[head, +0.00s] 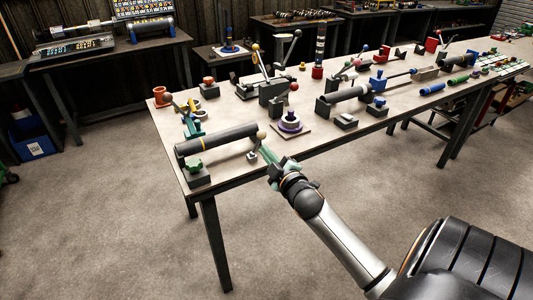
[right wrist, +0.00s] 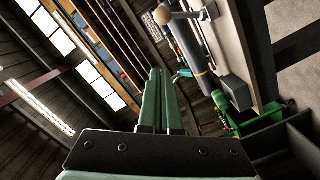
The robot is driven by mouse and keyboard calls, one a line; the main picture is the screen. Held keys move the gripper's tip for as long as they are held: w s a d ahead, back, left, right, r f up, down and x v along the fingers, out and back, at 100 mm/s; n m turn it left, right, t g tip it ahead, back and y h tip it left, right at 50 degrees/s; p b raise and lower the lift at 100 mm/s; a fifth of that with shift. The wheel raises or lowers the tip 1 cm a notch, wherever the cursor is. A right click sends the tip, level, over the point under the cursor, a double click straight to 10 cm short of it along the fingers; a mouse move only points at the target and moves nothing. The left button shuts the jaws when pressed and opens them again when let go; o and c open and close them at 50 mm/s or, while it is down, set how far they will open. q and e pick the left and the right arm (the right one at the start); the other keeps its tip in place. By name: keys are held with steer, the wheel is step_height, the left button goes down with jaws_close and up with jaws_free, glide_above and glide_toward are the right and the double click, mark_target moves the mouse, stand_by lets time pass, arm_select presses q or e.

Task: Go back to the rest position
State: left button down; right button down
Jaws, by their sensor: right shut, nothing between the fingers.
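My right gripper (head: 266,154) shows in the head view at the near edge of the long workbench (head: 240,115), beside the end of a dark cylinder. In the right wrist view its two green fingers (right wrist: 160,98) lie together, shut with nothing between them. The dark cylinder (head: 216,140) lies on supports at the bench's left end, with a pale ball at its right end. It also shows in the right wrist view (right wrist: 186,45), to the right of the fingers. My left gripper is not in view.
Several lever fixtures (head: 270,85) and shafts stand farther along. Another table (head: 110,62) stands at the back left, with a blue bin (head: 32,140) below. The floor in front is clear.

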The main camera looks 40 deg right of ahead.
steer(key=shift+f, duration=0.1)
stand_by(0.4)
steer(key=s+a+f+m+g+y, duration=0.2)
steer(key=s+a+f+g+y, duration=0.1)
steer(key=s+a+f, duration=0.8)
steer(key=s+a+f+m+g+y, duration=0.3)
steer(key=s+a+f+g+y, duration=0.1)
steer(key=s+a+f, duration=0.7)
steer(key=a+f, duration=0.3)
steer(key=a, duration=0.2)
steer(key=shift+s+a+f, duration=0.15)
steer(key=shift+a, duration=0.1)
